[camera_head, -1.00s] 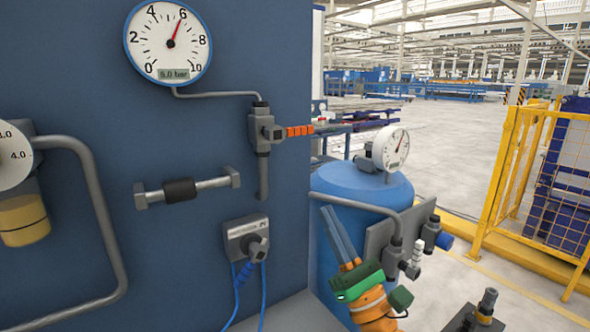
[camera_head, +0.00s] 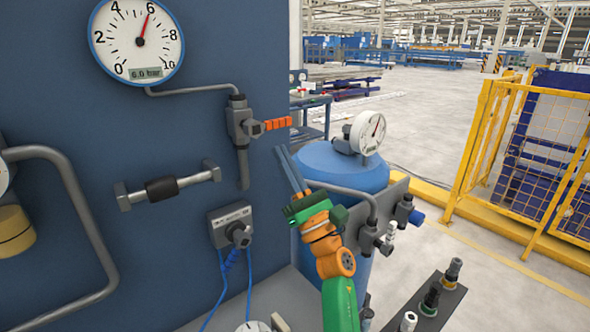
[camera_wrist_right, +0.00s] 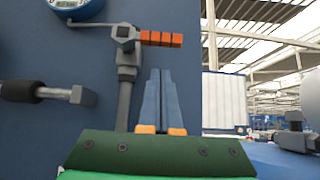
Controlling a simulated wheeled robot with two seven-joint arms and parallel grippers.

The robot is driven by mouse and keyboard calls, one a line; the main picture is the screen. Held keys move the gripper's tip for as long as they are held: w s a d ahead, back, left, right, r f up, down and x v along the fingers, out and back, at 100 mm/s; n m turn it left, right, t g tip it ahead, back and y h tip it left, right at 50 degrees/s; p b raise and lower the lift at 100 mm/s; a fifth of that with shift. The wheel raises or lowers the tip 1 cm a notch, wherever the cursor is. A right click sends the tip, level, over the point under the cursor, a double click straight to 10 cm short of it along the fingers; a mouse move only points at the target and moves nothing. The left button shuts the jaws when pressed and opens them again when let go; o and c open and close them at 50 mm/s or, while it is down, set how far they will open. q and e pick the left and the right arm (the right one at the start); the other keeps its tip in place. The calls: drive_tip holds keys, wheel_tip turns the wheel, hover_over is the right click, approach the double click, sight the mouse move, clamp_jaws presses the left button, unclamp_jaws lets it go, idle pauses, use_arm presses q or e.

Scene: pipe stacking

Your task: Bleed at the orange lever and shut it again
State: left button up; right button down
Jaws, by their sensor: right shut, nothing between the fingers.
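The orange lever (camera_head: 278,124) sticks out to the right, level, from a grey valve (camera_head: 243,125) on the blue panel. The lever also shows in the right wrist view (camera_wrist_right: 161,39), above my fingers. A round dial gauge (camera_head: 137,40) above it reads 6.0 bar on its small display. My right gripper (camera_head: 281,150) has its two long blue-grey fingers together, with nothing between them. The fingertips are just below the lever in the head view. In the right wrist view the fingertips (camera_wrist_right: 158,72) point up, apart from the lever. My left gripper is not in view.
A blue tank (camera_head: 335,165) with its own gauge (camera_head: 367,132) stands right of the panel, close behind my right arm. A grey pipe with a black grip (camera_head: 165,188) and a socket with blue cables (camera_head: 232,226) are on the panel. A yellow fence (camera_head: 500,150) stands at right.

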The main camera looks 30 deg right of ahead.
sight(268, 125)
use_arm(q)
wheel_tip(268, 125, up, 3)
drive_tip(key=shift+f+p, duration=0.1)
drive_tip(key=shift+p, duration=0.7)
use_arm(e)
wheel_tip(268, 125, up, 3)
drive_tip(key=shift+s+r, duration=0.1)
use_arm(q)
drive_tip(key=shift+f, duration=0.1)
use_arm(e)
drive_tip(key=shift+n, duration=0.3)
use_arm(q)
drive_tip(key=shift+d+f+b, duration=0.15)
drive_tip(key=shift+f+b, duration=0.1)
drive_tip(key=shift+b, duration=0.2)
use_arm(e)
drive_tip(key=shift+d+n+y, duration=0.15)
drive_tip(key=shift+n+y, duration=0.45)
drive_tip(key=shift+y, duration=0.3)
